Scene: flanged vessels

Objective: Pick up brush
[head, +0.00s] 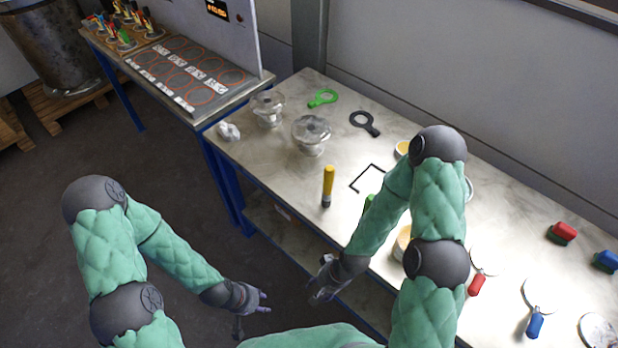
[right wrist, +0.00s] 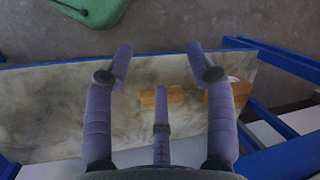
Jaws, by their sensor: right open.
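No brush can be picked out with certainty. An upright yellow-handled tool (head: 328,182) with a dark lower end stands on the table near its front edge. A green-topped thing (head: 368,201) beside it is mostly hidden by my right arm. A red block (head: 563,232) and a blue block (head: 606,260), both with dark undersides, lie at the far right. My left gripper (head: 264,301) hangs in front of the table, fingers apart and empty. My right gripper (head: 320,278) is open and empty at the table's front edge; its spread fingers show in the right wrist view (right wrist: 161,68).
The metal table (head: 265,160) holds two clear flanged vessels (head: 311,133) (head: 267,107), a green ring tool (head: 322,98) and a black ring tool (head: 364,123). Small red (head: 476,284) and blue (head: 535,322) tools with loops lie at right. The table's left middle is fairly clear.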

